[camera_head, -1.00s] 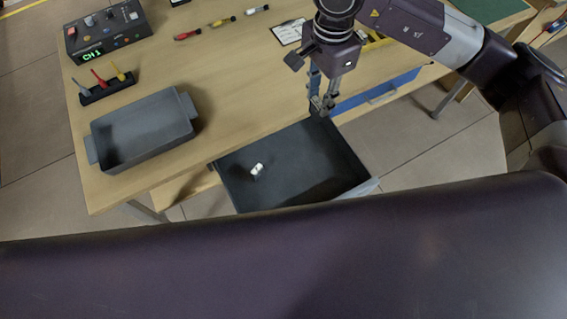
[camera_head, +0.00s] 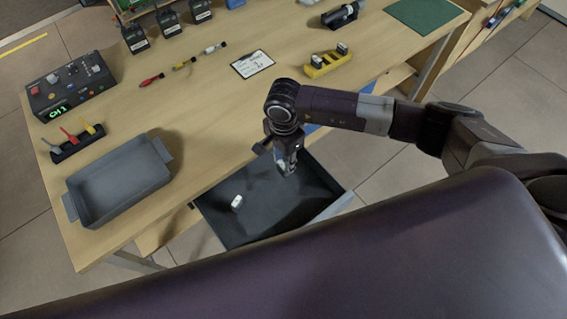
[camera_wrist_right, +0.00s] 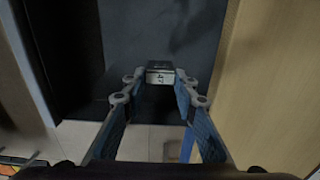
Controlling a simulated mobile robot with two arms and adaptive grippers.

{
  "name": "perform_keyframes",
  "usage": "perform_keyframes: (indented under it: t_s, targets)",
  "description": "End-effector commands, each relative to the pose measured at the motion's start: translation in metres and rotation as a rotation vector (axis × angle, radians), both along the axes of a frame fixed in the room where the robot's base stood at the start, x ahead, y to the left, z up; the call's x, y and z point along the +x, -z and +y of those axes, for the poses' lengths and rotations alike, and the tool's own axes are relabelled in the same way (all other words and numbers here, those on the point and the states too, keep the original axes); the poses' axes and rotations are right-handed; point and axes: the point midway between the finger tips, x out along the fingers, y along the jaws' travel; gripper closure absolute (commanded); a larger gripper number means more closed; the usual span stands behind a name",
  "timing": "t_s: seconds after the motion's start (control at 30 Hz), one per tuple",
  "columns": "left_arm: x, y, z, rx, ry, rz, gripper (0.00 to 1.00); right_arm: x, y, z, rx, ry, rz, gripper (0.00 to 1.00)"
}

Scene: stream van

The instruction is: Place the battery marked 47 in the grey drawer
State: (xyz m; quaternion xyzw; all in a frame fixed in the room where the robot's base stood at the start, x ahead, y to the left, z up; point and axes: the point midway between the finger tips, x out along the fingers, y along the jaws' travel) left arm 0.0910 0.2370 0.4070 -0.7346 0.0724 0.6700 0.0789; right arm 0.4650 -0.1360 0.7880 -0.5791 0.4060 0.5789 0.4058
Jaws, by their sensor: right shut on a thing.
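The grey drawer (camera_head: 268,208) is pulled out from under the wooden table, with a small white-labelled battery (camera_head: 237,201) lying inside. My right gripper (camera_head: 288,168) hangs pointing down over the far right part of the drawer. In the right wrist view, the gripper (camera_wrist_right: 160,82) is shut on a small dark battery with a white label (camera_wrist_right: 159,76). The label's digits look like 47 but are small. The drawer's dark floor (camera_wrist_right: 135,35) is beyond the held battery. My left gripper is not in view.
A grey bin (camera_head: 120,181) stands at the table's left, beside a control box (camera_head: 70,88) and a rack of coloured tools (camera_head: 77,141). A clipboard (camera_head: 252,64) and a yellow battery holder (camera_head: 327,61) lie farther back. The drawer's middle floor is clear.

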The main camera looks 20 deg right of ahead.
Motion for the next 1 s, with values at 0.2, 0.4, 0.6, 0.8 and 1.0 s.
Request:
perform_keyframes:
  t_s: [0.2,0.4,0.6,0.8,1.0]
  targets:
    - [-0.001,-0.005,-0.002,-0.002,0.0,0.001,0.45,0.0,0.025,0.0,0.0,0.001,0.0,1.0]
    - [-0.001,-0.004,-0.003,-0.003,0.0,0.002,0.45,0.0,0.026,0.0,0.0,0.0,-0.001,1.0]
    - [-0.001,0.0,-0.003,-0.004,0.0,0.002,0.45,0.001,0.03,0.0,0.001,0.0,-0.001,0.72]
    - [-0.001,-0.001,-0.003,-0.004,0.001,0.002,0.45,0.0,0.029,0.0,0.001,0.0,-0.001,0.56]
    - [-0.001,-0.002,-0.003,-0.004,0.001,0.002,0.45,0.0,0.029,0.0,0.001,0.0,-0.001,0.56]
